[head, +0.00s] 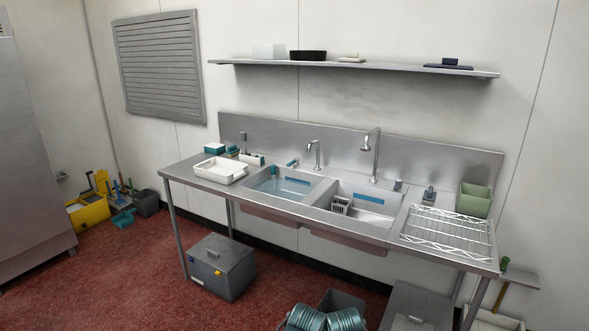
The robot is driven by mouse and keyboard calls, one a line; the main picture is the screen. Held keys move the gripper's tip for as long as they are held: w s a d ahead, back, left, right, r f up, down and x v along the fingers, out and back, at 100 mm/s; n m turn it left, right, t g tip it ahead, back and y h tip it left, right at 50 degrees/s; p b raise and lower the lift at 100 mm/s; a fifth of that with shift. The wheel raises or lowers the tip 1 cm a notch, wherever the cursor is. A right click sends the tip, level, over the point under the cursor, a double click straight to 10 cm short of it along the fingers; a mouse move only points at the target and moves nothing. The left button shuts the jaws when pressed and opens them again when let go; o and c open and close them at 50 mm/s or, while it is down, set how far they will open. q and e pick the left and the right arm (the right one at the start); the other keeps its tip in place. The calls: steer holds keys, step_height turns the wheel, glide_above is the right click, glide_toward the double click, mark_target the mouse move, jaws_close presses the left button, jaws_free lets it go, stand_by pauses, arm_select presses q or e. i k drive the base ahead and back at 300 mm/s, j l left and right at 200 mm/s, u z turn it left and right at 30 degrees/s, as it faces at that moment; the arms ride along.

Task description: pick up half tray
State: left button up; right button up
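A shallow white tray (221,172), the only tray-like thing I make out and likely the half tray, lies on the left end of the steel sink counter (183,173). It sits to the left of the left sink basin, close to the counter's front edge. Its inside looks empty from here. Neither of my grippers shows in the head view.
The left basin (281,184) holds water; the right basin (365,214) holds a small basket. A wire rack (447,233) and a green bin (473,200) are at right. A grey box (222,268) stands on the floor under the counter. Red floor is open at front left.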

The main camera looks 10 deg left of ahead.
mark_target(226, 172)
steer(key=i+j+u, duration=0.25)
steer(key=i, duration=0.45)
steer(key=i+u, duration=0.2)
steer(key=i, duration=0.55)
steer(key=i+j+z, duration=0.25)
steer(key=i+j, duration=0.25)
steer(key=j, duration=0.25)
steer(key=i+j+z, duration=0.15)
steer(key=j, duration=0.25)
steer(key=i+j+z, duration=0.1)
steer(key=i+j, duration=0.2)
steer(key=j, duration=0.1)
